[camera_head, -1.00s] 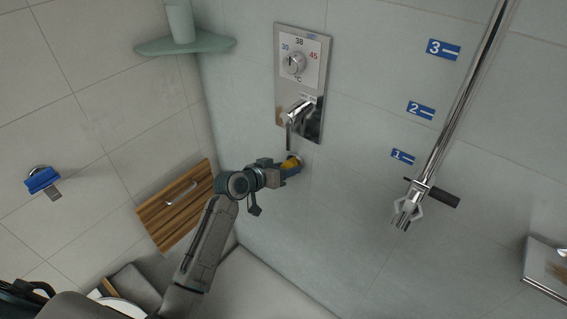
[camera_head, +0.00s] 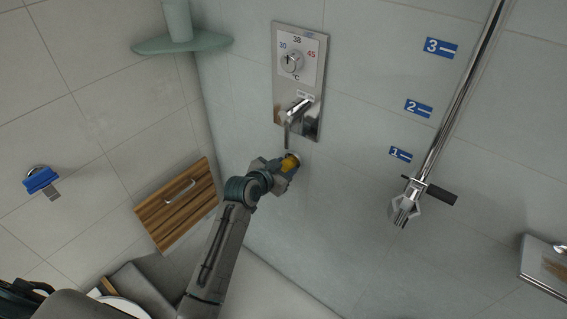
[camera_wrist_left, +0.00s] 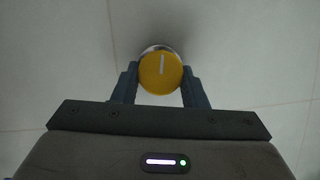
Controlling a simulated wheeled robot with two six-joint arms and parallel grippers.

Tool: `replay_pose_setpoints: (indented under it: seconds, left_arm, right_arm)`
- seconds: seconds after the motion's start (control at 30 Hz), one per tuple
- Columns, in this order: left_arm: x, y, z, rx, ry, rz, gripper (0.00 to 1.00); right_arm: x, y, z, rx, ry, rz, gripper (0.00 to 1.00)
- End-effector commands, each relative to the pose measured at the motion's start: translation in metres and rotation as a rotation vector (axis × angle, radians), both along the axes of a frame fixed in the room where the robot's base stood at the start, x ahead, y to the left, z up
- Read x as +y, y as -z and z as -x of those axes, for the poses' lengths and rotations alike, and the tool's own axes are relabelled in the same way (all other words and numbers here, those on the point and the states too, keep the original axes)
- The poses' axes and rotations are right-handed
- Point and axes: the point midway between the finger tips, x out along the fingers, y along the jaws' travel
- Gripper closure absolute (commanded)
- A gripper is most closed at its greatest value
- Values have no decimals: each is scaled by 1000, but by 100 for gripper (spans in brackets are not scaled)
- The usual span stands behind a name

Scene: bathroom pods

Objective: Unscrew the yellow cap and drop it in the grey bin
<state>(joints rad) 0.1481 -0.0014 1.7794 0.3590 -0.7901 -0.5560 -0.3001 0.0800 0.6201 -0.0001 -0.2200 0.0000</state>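The yellow cap (camera_head: 290,162) is on the wall just below the chrome mixer plate. In the left wrist view the round cap (camera_wrist_left: 161,73) has a white line standing upright on its face, with a silver rim behind its top edge. My left gripper (camera_head: 288,166) is at the cap. Its two blue-grey fingers (camera_wrist_left: 160,82) lie along both sides of the cap and appear shut on it. A grey box-like shape (camera_head: 142,288) shows at the lower left, partly hidden; I cannot tell whether it is the grey bin. My right gripper is not in view.
The chrome mixer plate (camera_head: 312,70) with its lever (camera_head: 296,112) is just above the gripper. A wooden panel with a handle (camera_head: 172,215) is on the left wall. A chrome rail (camera_head: 455,110) stands right. A green corner shelf (camera_head: 180,44) is at upper left.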

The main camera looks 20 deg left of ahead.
Motion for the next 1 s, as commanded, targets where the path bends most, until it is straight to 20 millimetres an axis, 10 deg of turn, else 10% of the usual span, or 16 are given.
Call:
replay_pose_setpoints:
  seconds: [0.97, 1.0]
  left_arm:
    - [4, 0, 7, 45, 0, 126, 92]
    - [4, 0, 7, 45, 0, 126, 65]
  right_arm:
    - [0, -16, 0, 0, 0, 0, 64]
    - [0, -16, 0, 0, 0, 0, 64]
